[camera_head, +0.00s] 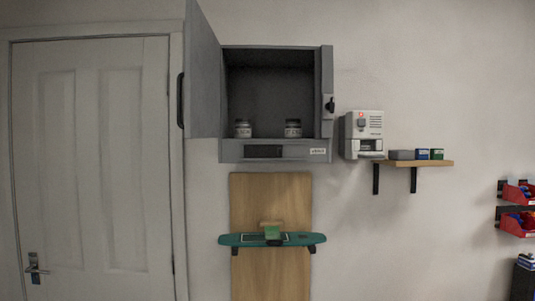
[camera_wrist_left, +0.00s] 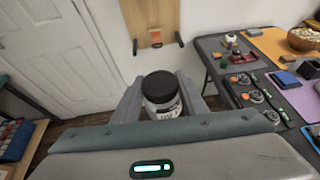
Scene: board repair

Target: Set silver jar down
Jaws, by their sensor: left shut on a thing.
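In the left wrist view, my left gripper (camera_wrist_left: 160,97) is shut on a jar (camera_wrist_left: 163,105) with a black lid and a pale body with a label. I take it to be the silver jar. It is upright between the two fingers, held above the floor, and its lower part is hidden by the gripper body. My left gripper does not show in the head view, and my right gripper is in neither view.
An open grey wall cabinet (camera_head: 226,150) holds two jars, one at left (camera_head: 243,129), one at right (camera_head: 292,128). Below, a teal board (camera_head: 232,240) rests on a wooden panel (camera_head: 270,190). In the wrist view, a cluttered dark table (camera_wrist_left: 213,47) stands right, a white door (camera_wrist_left: 45,55) left.

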